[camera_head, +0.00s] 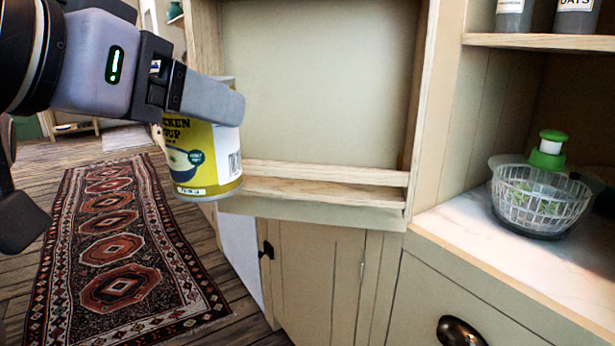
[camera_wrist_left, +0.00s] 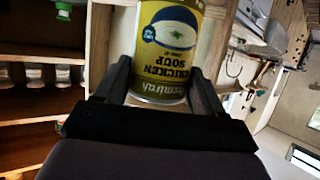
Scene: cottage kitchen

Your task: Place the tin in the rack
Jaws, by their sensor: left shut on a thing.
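The tin (camera_head: 207,165) is a yellow and white chicken soup can. It is held upright in the head view, and it fills the top middle of the wrist view (camera_wrist_left: 166,60). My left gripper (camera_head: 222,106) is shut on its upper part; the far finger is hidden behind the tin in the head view. The wooden rack (camera_head: 330,174) has a tall cream back, side posts, a front rail and a low ledge. Its visible ledge is empty. The tin overlaps the rack's left edge in the head view; I cannot tell whether they touch.
A counter (camera_head: 470,235) to the right holds a salad spinner (camera_head: 541,198) with a green knob. Jars (camera_head: 576,15) stand on a shelf above. Cupboard doors (camera_head: 325,280) are below the rack. A patterned rug (camera_head: 115,240) lies on the wooden floor at left.

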